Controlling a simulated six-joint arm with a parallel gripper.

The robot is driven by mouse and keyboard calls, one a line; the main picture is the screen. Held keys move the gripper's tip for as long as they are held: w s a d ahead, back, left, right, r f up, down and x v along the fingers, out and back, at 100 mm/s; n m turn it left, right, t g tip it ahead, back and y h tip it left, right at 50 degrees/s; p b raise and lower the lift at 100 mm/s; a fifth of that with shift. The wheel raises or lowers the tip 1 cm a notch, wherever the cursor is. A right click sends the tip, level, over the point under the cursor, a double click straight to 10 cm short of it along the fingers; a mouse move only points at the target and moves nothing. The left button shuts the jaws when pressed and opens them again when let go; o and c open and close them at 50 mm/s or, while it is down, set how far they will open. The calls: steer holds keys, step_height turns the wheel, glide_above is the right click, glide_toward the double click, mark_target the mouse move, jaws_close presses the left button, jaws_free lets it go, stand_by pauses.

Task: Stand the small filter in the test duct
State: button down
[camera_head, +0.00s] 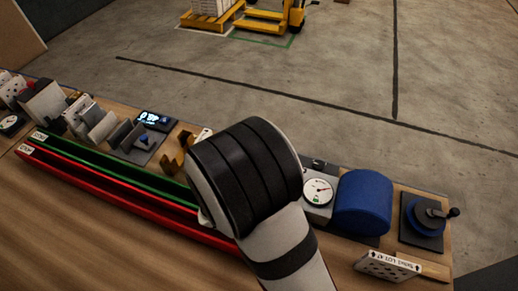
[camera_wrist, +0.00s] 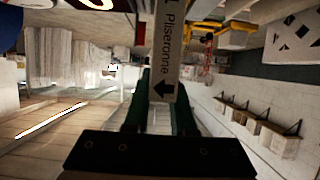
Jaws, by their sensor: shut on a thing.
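In the wrist view my gripper (camera_wrist: 160,108) is shut on a filter (camera_wrist: 171,45). Its narrow grey edge faces the camera, with the word "Pliseronne" and a black arrow; its size cannot be judged. In the head view my arm hides the gripper and the held filter. A grey unit with a round dial gauge (camera_head: 318,191) and a blue drum (camera_head: 363,203) stands right of my wrist. It looks like part of the test duct, but my arm covers whatever lies to its left, so the duct opening does not show.
A green tray (camera_head: 111,168) and a red tray (camera_head: 106,190) run along the bench left of my arm. Behind them are a rack of grey panels (camera_head: 100,127), a small display (camera_head: 155,119) and a yellow bracket (camera_head: 178,155). A labelled white piece (camera_head: 387,267) and a crank (camera_head: 427,216) are at right.

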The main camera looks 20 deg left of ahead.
steer(key=shift+f, duration=0.15)
steer(key=shift+f, duration=1.1)
steer(key=shift+f, duration=0.25)
steer(key=shift+f, duration=0.7)
steer(key=c, duration=0.7)
jaws_free()
